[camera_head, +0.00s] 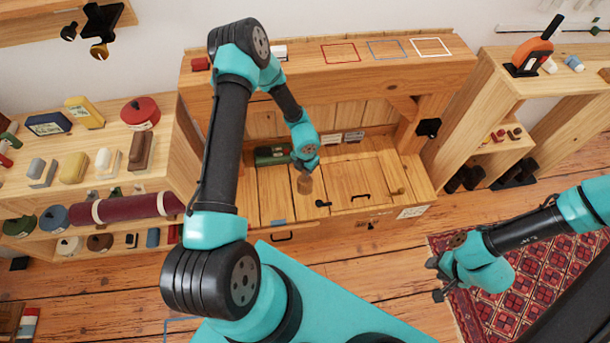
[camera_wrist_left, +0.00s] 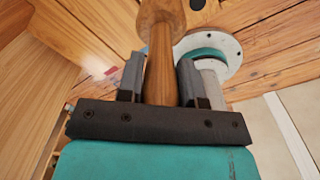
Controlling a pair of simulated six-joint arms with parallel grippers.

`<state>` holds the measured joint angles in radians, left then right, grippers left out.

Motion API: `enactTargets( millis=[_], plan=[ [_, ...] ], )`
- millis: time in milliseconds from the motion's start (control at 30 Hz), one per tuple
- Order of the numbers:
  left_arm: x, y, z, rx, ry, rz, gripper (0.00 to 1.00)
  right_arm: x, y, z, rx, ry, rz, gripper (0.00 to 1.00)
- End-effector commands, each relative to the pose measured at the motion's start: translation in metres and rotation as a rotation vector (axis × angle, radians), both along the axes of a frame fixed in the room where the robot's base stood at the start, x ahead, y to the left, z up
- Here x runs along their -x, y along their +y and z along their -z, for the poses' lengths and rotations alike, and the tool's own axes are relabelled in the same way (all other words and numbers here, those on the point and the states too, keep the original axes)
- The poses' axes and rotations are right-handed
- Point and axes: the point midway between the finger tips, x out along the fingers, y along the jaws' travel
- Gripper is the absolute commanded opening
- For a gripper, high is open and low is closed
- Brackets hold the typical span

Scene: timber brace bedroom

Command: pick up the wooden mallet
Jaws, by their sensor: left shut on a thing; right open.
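The wooden mallet (camera_head: 304,185) is small and mostly hidden behind my left gripper in the head view, over the wooden cabinet's flat top. In the left wrist view, its turned wooden shaft (camera_wrist_left: 160,60) runs between the two fingers and widens at the top of the picture. My left gripper (camera_wrist_left: 158,78) is shut on this shaft; it also shows in the head view (camera_head: 304,168). I cannot tell whether the mallet touches the surface below. My right gripper (camera_head: 438,278) is open and empty, over the floor by the patterned rug.
The wooden cabinet (camera_head: 330,227) has a recessed bay with a green box (camera_head: 272,156) at its back left. Shelves with several boxes and a maroon roll (camera_head: 130,208) stand left. Another wooden shelf (camera_head: 545,95) stands right. The red rug (camera_head: 520,280) lies under my right arm.

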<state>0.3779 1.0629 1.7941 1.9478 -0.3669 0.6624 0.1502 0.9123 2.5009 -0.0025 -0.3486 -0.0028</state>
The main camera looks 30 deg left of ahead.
Motion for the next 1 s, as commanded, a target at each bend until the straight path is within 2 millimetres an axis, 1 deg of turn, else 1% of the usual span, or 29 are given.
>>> enactTargets(
  millis=[33,100,600,700,800,900,1000],
  plan=[
    [-0.001,0.001,-0.014,-0.002,-0.004,0.000,0.10,0.000,0.000,0.000,0.000,0.000,0.000,0.43],
    [-0.001,0.001,-0.030,-0.002,-0.003,0.001,0.10,0.000,0.000,0.000,0.000,0.000,0.000,0.43],
    [0.000,0.000,-0.143,-0.002,-0.003,0.001,0.10,0.000,0.000,0.000,0.000,0.000,0.000,0.43],
    [-0.001,0.000,-0.162,-0.002,-0.003,-0.001,0.10,0.000,0.000,0.000,0.000,0.000,0.000,0.43],
    [0.000,0.000,-0.177,-0.001,-0.002,0.000,0.10,0.000,0.000,0.000,0.000,0.000,0.000,0.43],
    [0.000,0.000,-0.187,-0.001,-0.001,0.001,0.10,0.000,0.000,0.000,0.000,0.000,0.000,0.43],
    [0.000,0.000,-0.193,-0.001,0.000,0.001,0.10,0.000,0.000,0.000,0.000,0.000,0.000,0.43]
  ],
)
